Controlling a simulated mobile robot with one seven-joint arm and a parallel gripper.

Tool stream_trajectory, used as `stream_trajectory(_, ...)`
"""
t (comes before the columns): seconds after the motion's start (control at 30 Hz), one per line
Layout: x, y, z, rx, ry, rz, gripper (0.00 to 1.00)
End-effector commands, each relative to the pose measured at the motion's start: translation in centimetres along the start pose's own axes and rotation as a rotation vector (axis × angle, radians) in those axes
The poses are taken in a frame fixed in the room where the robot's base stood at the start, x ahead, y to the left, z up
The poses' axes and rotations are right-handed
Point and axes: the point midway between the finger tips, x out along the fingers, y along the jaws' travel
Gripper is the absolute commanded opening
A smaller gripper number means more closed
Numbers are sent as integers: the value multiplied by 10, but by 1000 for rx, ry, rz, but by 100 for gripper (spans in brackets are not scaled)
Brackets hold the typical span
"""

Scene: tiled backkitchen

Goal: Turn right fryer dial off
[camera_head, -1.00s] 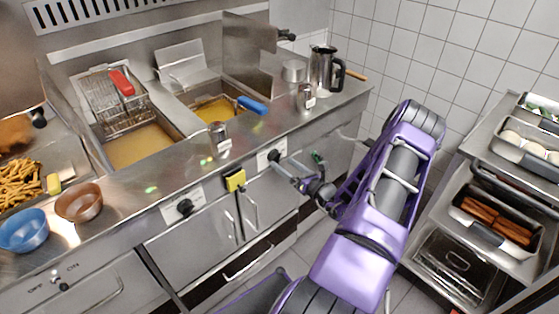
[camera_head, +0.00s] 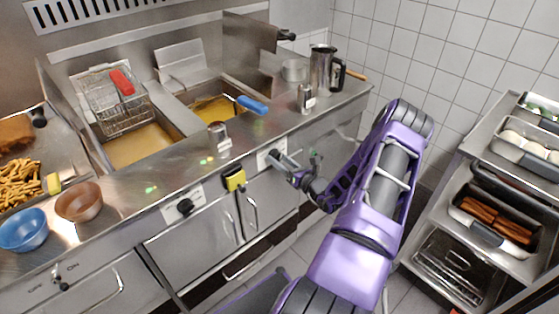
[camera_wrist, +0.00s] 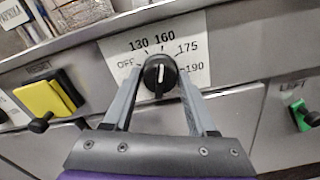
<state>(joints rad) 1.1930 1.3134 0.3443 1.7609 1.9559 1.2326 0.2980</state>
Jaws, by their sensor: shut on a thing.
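The right fryer dial (camera_wrist: 160,75) is a round black knob with a white line, on a white label marked OFF, 130, 160, 175 and 190.
A left fryer dial (camera_head: 185,206) sits on its own label. A yellow switch (camera_head: 235,180) is between the dials. A green switch (camera_wrist: 300,117) is to the right. A steel rack with trays (camera_head: 500,192) stands at the right.

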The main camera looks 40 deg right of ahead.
Motion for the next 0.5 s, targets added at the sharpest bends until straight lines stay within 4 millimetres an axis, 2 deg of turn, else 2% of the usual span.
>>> stream_trajectory(0.07,0,0,0,0,0,0,2)
stream_trajectory(0.3,0,0,0,-21,0,0,2)
stream_trajectory(0.5,0,0,-1,-107,0,0,2)
